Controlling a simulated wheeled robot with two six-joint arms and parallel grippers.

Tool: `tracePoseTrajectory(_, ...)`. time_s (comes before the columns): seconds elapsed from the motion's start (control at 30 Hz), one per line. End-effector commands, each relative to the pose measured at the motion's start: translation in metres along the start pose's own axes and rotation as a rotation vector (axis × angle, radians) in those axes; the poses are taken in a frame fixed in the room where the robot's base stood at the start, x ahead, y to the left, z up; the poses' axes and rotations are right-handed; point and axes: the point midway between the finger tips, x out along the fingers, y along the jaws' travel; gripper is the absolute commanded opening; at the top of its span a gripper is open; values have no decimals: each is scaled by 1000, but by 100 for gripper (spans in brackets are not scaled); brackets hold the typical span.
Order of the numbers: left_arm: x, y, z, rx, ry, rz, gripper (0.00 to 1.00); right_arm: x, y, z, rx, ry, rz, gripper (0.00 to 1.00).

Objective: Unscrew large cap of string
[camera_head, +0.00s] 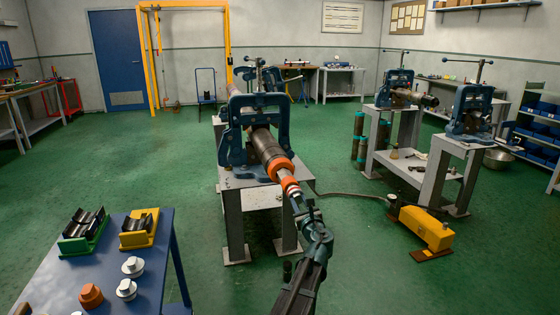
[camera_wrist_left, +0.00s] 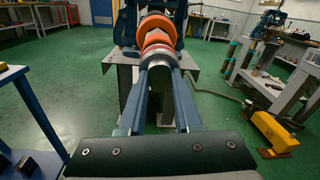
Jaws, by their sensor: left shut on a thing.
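The pipe string (camera_head: 266,148) lies clamped in a blue vise (camera_head: 236,130) on a grey stand. Its near end carries a large orange collar (camera_head: 280,168), then a narrower orange and silver end piece (camera_head: 289,183), which I take to be the cap. The orange collar shows in the left wrist view (camera_wrist_left: 157,26). My left gripper (camera_head: 297,200) reaches it from the front, and its two long fingers (camera_wrist_left: 159,72) are shut on the silver part of the end piece (camera_wrist_left: 157,58), one on each side. The fingers partly hide its sides. My right gripper is not in view.
A blue table (camera_head: 60,276) at lower left holds a green cradle (camera_head: 84,236), a yellow cradle (camera_head: 138,232), an orange cap (camera_head: 91,295) and silver caps (camera_head: 132,267). A yellow pump box (camera_head: 426,230) with a hose stands on the floor at right. Other vise stands are behind it.

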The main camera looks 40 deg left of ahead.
Motion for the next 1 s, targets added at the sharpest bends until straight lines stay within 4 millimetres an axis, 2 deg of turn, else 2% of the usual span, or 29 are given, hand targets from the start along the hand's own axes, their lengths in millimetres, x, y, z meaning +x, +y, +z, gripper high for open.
tracePoseTrajectory(0.17, 0, -1, 0, -7, 0, -2, 0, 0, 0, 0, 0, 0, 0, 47)
tracePoseTrajectory(0.27, 0, -1, -1, -78, -3, -5, 0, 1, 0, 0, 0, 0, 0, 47)
tracePoseTrajectory(0.9, 0, -1, -2, -917, -37, -25, 0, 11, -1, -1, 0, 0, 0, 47)
tracePoseTrajectory(0.93, 0, -1, -1, -907, -37, -25, 26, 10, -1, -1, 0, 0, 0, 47)
tracePoseTrajectory(1.0, 0, -1, -1, -905, -36, -24, 14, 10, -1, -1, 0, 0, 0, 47)
